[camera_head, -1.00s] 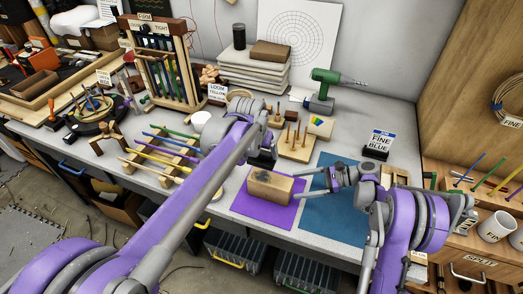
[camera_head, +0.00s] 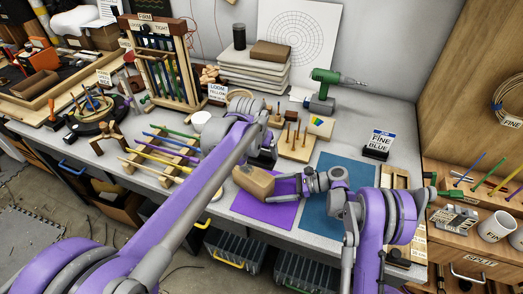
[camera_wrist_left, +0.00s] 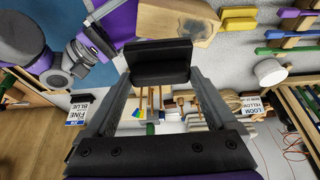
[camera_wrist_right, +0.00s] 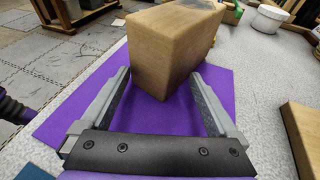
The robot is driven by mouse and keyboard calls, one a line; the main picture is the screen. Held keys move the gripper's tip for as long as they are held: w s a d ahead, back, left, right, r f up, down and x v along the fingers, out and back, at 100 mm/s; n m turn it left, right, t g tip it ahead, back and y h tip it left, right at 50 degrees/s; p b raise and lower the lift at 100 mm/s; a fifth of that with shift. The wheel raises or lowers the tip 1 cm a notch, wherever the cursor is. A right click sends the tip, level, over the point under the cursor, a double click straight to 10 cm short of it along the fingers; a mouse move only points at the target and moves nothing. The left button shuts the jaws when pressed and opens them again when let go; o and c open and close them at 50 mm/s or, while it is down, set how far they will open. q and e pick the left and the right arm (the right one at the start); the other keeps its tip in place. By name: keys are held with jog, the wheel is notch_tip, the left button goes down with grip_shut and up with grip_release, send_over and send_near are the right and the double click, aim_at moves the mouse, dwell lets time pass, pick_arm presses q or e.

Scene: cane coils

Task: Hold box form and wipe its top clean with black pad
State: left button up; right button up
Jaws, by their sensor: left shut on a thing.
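The box form (camera_head: 258,184) is a pale wooden block near the left edge of the purple mat, turned at an angle. A dark smudge shows on its top in the left wrist view (camera_wrist_left: 175,22). My left gripper (camera_wrist_left: 160,82) is shut on the black pad (camera_wrist_left: 158,58), and holds it close to the box form; contact between them cannot be told. In the head view my left gripper (camera_head: 263,158) is just behind the block. My right gripper (camera_wrist_right: 162,82) is open, its fingers on either side of the block's near corner (camera_wrist_right: 165,60), low over the mat.
The purple mat (camera_head: 275,213) lies beside a blue mat (camera_head: 325,222). Pegged wooden blocks (camera_head: 294,147), a green drill (camera_head: 323,88) and a FINE BLUE sign (camera_head: 380,142) stand behind. Colored rods on a rack (camera_head: 160,160) are at left.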

jog(key=shift+a+f, duration=0.1)
jog(key=shift+a, duration=0.1)
grip_shut()
dwell(0.5)
jog(key=c, duration=1.5)
grip_release()
jog(key=o, duration=1.6)
